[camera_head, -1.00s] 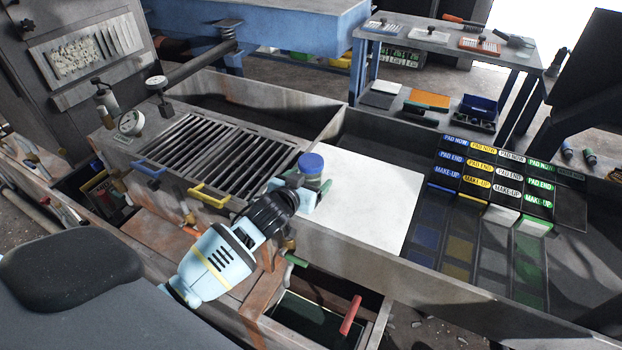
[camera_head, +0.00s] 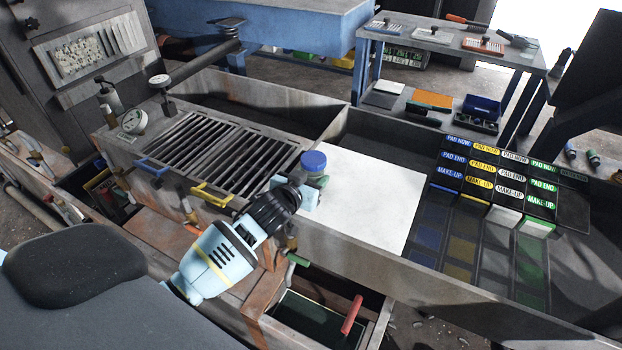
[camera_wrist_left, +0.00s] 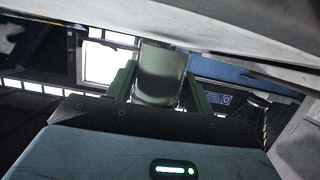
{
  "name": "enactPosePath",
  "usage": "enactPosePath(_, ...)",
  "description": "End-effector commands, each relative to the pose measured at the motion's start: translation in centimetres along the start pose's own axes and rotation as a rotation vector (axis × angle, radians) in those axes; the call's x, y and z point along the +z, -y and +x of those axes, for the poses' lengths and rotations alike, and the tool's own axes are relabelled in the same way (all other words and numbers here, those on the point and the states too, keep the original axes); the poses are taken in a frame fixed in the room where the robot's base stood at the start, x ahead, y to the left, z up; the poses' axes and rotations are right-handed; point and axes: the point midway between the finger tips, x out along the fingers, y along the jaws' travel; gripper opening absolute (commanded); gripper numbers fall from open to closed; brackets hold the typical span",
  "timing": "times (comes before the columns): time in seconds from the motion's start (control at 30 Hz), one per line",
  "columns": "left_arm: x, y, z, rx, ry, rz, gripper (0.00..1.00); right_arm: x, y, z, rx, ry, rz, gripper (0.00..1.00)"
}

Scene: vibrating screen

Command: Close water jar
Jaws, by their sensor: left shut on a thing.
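The water jar (camera_head: 316,181) has a greenish body and a round blue lid (camera_head: 314,161) on top. It stands at the left edge of the white board, beside the slotted grate. I cannot tell how firmly the lid is seated. My left gripper (camera_head: 309,197) comes in from the front left, shut on the jar's body below the lid. In the left wrist view the grey-green jar (camera_wrist_left: 160,75) sits between the two green fingers of the gripper (camera_wrist_left: 158,88). The lid cannot be made out there. My right gripper is in neither view.
The white board (camera_head: 372,200) is bare to the right. A slotted grate (camera_head: 215,150) with a yellow handle (camera_head: 210,194) lies to the left. Labelled pads (camera_head: 498,178) fill the tray at right.

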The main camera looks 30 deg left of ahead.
Motion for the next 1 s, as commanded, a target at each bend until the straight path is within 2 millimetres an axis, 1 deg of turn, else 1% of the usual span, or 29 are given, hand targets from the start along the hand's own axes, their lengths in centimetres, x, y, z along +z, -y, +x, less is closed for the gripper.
enactPosePath(0.03, -0.8, 0.0, -0.1, 0.0, -0.006, 0.0, 0.24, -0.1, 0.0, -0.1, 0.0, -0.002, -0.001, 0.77)
enactPosePath(0.2, -3.2, 0.0, -0.9, 0.0, -0.009, 0.001, 0.24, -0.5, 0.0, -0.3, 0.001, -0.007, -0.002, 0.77)
enactPosePath(0.3, -2.3, -0.3, -2.6, 0.001, -0.001, -0.001, 0.24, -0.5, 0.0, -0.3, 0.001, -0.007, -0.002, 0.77)
enactPosePath(0.37, -2.1, -0.4, -3.8, 0.001, -0.002, -0.002, 0.24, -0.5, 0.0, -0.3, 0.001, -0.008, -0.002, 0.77)
enactPosePath(0.7, -0.5, -1.4, -10.7, 0.0, 0.0, -0.002, 0.24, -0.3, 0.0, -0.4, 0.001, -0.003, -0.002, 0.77)
enactPosePath(0.9, 0.1, -1.9, -13.8, 0.0, -0.001, -0.001, 0.24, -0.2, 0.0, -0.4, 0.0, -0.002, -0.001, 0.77)
enactPosePath(1.0, 0.3, -2.0, -14.9, 0.0, -0.002, -0.001, 0.24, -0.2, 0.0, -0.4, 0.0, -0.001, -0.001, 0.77)
